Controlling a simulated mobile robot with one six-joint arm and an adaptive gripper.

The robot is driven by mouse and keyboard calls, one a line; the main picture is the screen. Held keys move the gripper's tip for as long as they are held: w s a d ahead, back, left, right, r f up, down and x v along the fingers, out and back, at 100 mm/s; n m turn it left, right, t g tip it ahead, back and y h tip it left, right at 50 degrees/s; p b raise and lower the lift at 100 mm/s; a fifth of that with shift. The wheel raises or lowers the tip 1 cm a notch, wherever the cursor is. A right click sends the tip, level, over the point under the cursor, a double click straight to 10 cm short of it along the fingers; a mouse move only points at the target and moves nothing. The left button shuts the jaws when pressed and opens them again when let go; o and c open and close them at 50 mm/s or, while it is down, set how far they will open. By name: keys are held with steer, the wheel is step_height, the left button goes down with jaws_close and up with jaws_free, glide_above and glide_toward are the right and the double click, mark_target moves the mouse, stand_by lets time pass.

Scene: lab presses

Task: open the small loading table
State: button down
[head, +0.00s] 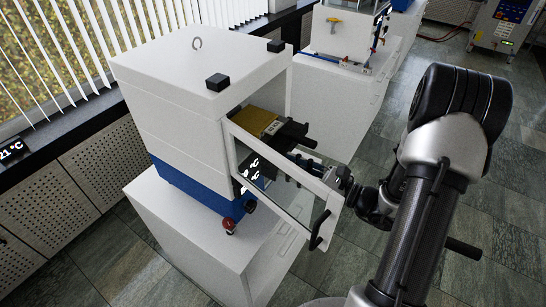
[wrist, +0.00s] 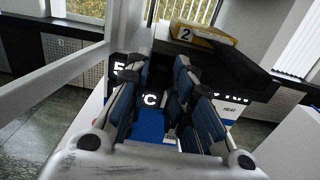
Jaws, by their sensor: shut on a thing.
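The press (head: 195,110) has a white housing and a blue base. Its framed door (head: 285,165) stands open towards me. My gripper (head: 296,160) is at the front of the press, partly hidden by the door frame. In the wrist view my gripper (wrist: 168,72) has its fingers close together at the press front, shut on a dark part of the small loading table. That part is mostly hidden between the fingers. A yellow block (head: 258,122) with black handles sits in the press opening, just above the gripper; it also shows in the wrist view (wrist: 205,34), marked 2.
A red-knobbed control (head: 229,226) is on the press front. A second press (head: 345,30) stands behind. Tiled floor (head: 500,225) is clear at the right.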

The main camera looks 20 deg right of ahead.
steer(key=v, duration=0.3)
steer(key=shift+s+f, duration=0.1)
steer(key=shift+s, duration=0.05)
stand_by(0.3)
steer(key=c, duration=1.8)
jaws_free()
steer(key=shift+s+d, duration=0.1)
steer(key=shift+d, duration=0.05)
steer(key=shift+o, duration=0.8)
steer(key=shift+s, duration=0.1)
steer(key=shift+o, duration=1.2)
steer(key=shift+d, duration=0.1)
